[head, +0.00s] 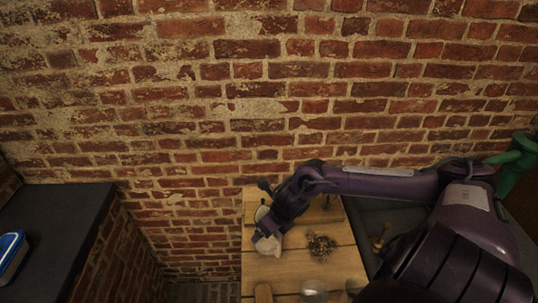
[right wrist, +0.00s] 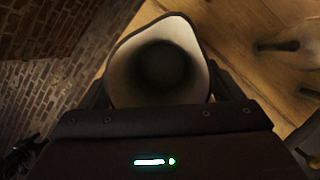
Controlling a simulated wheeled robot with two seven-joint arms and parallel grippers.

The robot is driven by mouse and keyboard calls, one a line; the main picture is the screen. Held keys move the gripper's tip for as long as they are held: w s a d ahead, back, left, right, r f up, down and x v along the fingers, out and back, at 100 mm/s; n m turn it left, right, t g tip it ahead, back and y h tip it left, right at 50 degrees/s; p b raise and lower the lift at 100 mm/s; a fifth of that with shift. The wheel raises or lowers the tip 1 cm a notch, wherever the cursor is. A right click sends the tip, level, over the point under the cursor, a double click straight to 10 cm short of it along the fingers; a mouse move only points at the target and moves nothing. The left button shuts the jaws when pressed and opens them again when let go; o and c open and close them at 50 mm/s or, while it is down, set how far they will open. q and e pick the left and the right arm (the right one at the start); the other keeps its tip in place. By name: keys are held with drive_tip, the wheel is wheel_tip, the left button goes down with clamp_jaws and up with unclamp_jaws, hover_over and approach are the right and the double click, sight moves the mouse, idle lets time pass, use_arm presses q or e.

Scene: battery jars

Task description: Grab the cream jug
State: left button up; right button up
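The cream jug (head: 268,244) is at the left part of the wooden table in the head view, partly covered by my right gripper (head: 268,228). The dark fingers of my right gripper (right wrist: 162,90) stand on either side of the jug. The rim hides the fingertips, so I cannot tell whether they press on it or whether the jug is off the table. My left gripper is not in view.
The wooden table (head: 285,270) also carries a brown dried clump (head: 321,245) and a glassy item (head: 314,290) near the front. A brick wall (head: 230,120) stands behind. A dark counter (head: 62,215) with a blue-rimmed container (head: 10,250) is at the left. A green object (head: 515,160) is at the right.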

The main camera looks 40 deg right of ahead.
drive_tip(key=c, duration=1.1)
drive_tip(key=shift+r, duration=0.1)
